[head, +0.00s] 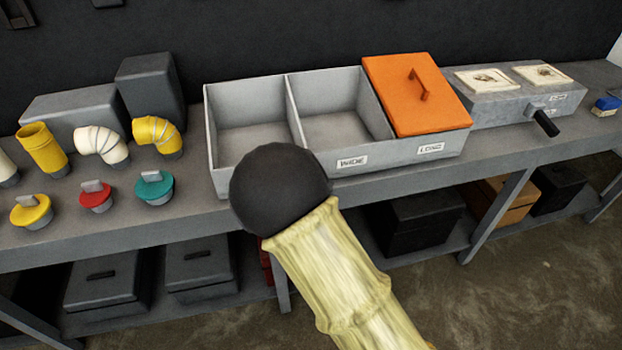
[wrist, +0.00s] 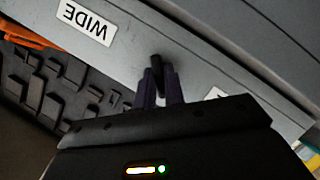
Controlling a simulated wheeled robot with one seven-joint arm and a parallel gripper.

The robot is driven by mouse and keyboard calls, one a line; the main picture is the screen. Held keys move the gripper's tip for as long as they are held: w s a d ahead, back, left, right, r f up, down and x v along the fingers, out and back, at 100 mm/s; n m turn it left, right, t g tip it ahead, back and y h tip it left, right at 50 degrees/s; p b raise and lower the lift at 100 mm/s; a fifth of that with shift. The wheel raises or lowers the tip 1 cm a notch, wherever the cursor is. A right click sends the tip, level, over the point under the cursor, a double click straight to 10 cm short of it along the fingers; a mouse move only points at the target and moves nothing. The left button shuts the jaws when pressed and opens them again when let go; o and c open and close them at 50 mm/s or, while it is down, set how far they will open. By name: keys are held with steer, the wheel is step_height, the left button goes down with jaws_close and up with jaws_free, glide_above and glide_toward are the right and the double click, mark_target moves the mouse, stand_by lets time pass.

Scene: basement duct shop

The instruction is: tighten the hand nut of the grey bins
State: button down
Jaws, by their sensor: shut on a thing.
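The grey bins (head: 480,137) stand on the bench in the head view, with two open compartments at left and an orange lid (head: 418,92) over the right one. Their front carries a WIDE label (head: 352,161) and a LONG label (head: 431,148). In the wrist view the bins' front wall (wrist: 195,65) is close and the WIDE label (wrist: 86,22) is upside down. My gripper (wrist: 160,88) is at that wall, its two fingers shut on a small dark hand nut (wrist: 157,65). In the head view my dark wrist hides the fingers and the nut.
Yellow and white duct elbows (head: 157,135) and several coloured caps (head: 96,195) stand on the bench at left. A grey box with a black handle (head: 545,122) is at right. Dark boxes (head: 420,222) sit on the shelf below.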

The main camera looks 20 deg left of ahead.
steer(key=m+g+y+b, duration=0.1)
steer(key=m+b, duration=0.2)
steer(key=m+g+y+b, duration=0.1)
steer(key=m+y+b, duration=0.1)
steer(key=m+b, duration=0.1)
steer(key=shift+w+d+r+g+b, duration=0.1)
steer(key=shift+w+d+g+b, duration=0.1)
steer(key=shift+g+b, duration=0.15)
stand_by(0.3)
steer(key=c, duration=1.5)
jaws_free()
steer(key=shift+s, duration=0.1)
steer(key=b+v, duration=0.1)
steer(key=v, duration=1.6)
steer(key=shift+b, duration=0.4)
steer(key=shift+d, duration=0.1)
